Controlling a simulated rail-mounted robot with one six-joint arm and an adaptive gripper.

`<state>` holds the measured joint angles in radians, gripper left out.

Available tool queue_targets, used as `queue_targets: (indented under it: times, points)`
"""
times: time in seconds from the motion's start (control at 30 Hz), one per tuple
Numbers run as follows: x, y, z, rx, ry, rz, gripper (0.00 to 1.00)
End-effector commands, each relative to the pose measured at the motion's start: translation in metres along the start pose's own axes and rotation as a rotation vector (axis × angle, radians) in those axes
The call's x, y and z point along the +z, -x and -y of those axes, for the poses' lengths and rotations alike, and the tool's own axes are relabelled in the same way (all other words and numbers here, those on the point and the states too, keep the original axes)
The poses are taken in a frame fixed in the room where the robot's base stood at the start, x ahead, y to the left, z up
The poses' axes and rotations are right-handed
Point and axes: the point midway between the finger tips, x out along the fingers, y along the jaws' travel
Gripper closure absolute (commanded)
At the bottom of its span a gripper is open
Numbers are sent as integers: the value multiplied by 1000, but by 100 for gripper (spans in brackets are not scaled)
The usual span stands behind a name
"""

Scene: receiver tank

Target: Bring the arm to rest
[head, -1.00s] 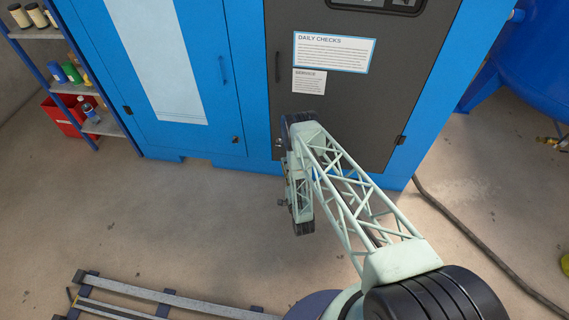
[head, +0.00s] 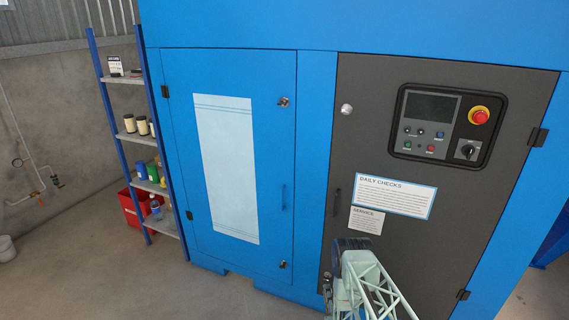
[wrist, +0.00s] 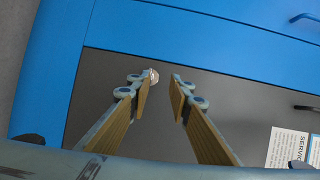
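My arm's pale green lattice link (head: 375,290) shows at the bottom of the head view, in front of the dark cabinet door (head: 430,240). My gripper is outside or hidden in the head view. In the wrist view my gripper (wrist: 163,82) has its two wood-toned fingers apart, with an empty gap between the tips. The dark door (wrist: 225,85) lies behind the fingers. A small silver knob (wrist: 153,76) shows right by the left fingertip; I cannot tell whether they touch.
The blue cabinet (head: 240,25) fills most of the head view. Its control panel (head: 440,126) has a red stop button (head: 480,115). A shelf rack (head: 122,80) with bottles and a red crate (head: 133,205) stands at the left. The floor (head: 215,300) at bottom left is clear.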

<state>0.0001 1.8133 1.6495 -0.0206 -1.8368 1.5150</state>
Motion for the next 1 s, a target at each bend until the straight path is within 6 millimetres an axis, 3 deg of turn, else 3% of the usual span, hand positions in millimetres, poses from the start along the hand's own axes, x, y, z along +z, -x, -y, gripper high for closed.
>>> queue_targets:
  times: [0.03,0.4,1.0]
  points:
    - [3,-8,13,9,13,8,81]
    - [29,-56,72,111,138,72,81]
    - [72,-101,175,261,359,203,81]
